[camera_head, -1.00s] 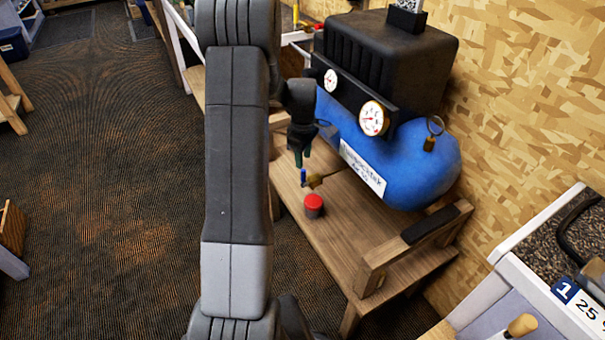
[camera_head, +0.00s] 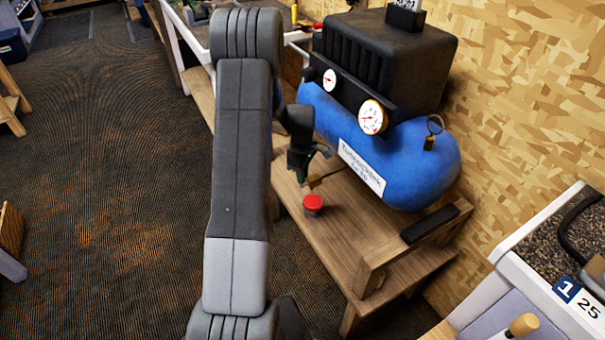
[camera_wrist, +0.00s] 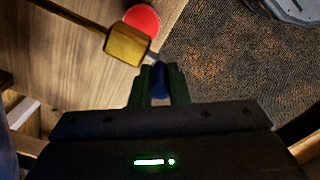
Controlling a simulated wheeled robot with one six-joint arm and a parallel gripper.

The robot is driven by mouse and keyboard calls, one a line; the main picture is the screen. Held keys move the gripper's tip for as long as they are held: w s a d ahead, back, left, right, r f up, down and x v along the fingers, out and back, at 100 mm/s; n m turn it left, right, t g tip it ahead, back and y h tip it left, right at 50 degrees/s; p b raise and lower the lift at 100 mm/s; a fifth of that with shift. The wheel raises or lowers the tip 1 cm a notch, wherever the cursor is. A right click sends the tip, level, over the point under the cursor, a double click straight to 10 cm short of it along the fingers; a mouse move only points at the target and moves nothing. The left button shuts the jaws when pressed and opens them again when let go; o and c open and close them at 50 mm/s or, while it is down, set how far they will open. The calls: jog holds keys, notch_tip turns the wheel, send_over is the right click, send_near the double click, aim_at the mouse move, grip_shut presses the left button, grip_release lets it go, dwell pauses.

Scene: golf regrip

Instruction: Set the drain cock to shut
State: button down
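The drain cock's brass body (camera_wrist: 127,44) sits at the end of a thin pipe in the wrist view. It also shows small in the head view (camera_head: 315,181), below the blue tank (camera_head: 372,165). A blue lever (camera_wrist: 160,82) extends from the brass body on a short metal stem. My gripper (camera_wrist: 160,75) is at the lever, with one green finger on each side of it. Little or no gap shows between fingers and lever, so I cannot tell whether they clamp it. In the head view my gripper (camera_head: 304,175) hides the lever.
A red round knob or cap (camera_head: 313,203) stands on the wooden stand (camera_head: 335,235) close to the cock; it also shows in the wrist view (camera_wrist: 142,19). The stand's raised end rail (camera_head: 400,250) is at right. Open carpet (camera_head: 110,200) lies left.

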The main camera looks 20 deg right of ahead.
aim_at(304, 186)
jog(key=shift+s+b, duration=0.1)
jog(key=shift+b, duration=0.25)
jog(key=t+b, duration=0.1)
jog(key=b, duration=0.2)
jog(key=s+t+b, duration=0.1)
jog(key=b, duration=0.2)
jog(key=f+t+b, duration=0.1)
jog(key=t+b, duration=0.1)
jog(key=b, duration=0.1)
jog(key=shift+s+d, duration=0.15)
jog(key=shift+s, duration=0.2)
jog(key=t+b, duration=0.1)
jog(key=b, duration=0.3)
jog(key=s+t+b, duration=0.1)
jog(key=b, duration=0.3)
jog(key=shift+f, duration=0.3)
jog(key=shift+y+b, duration=0.3)
jog(key=shift+b, duration=0.35)
jog(key=shift+s+r+t+b, duration=0.2)
jog(key=shift+t+b, duration=0.5)
jog(key=shift+b, duration=0.75)
jog(key=c, duration=1.4)
grip_release()
